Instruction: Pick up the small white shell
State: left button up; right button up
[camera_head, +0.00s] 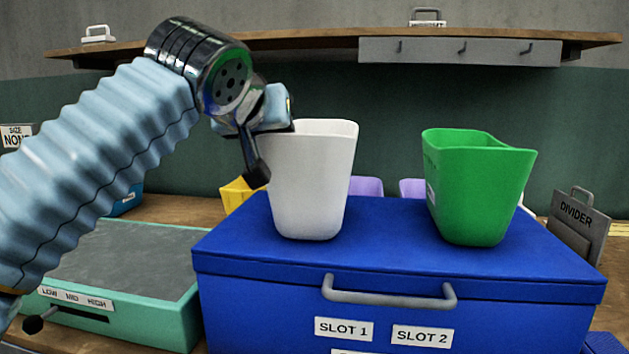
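A white, open-topped, tapered shell (312,185) stands upright on the lid of a blue box (365,262). My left gripper (268,150) is at the shell's upper left rim. One dark finger hangs down just outside the shell's left side. The other finger is hidden behind the rim or inside the shell, so I cannot tell whether the gripper is open or shut on the wall. My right gripper is not in view.
A green shell (475,190) stands to the right on the same lid. A teal box with a grey top (130,262) is at the left. A divider plate (578,220) stands at the right. Yellow (237,194) and purple (366,187) things sit behind.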

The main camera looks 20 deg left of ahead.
pick_arm(q)
jog(key=shift+w+f, duration=0.1)
jog(key=shift+w, duration=0.1)
grip_shut()
dwell(0.3)
